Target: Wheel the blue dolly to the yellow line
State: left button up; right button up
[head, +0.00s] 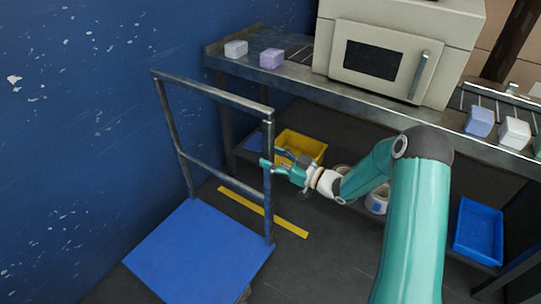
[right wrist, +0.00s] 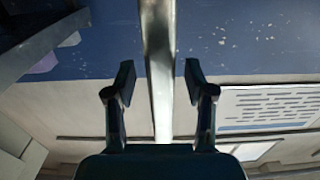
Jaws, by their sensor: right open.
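The blue dolly (head: 200,250) stands on the dark floor beside the blue wall, with its grey metal handle frame (head: 212,92) upright at its far edge. The yellow line (head: 285,225) lies on the floor just beyond the dolly. The frame's right post passes in front of part of the line. My right gripper (head: 274,160) is open at that right post, about halfway up. In the right wrist view, the post (right wrist: 160,70) runs between the two open fingers (right wrist: 160,85), with gaps on both sides. My left gripper is not in view.
A metal conveyor table (head: 280,84) with a cream wrapper machine (head: 385,60) stands beyond. Under it are a yellow bin (head: 300,146) and a blue tray (head: 479,232). The blue wall (head: 70,150) is close on the left.

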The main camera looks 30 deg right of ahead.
jog(key=shift+w+a, duration=0.25)
jog(key=shift+w, duration=0.4)
grip_shut()
jog(key=shift+d, duration=0.1)
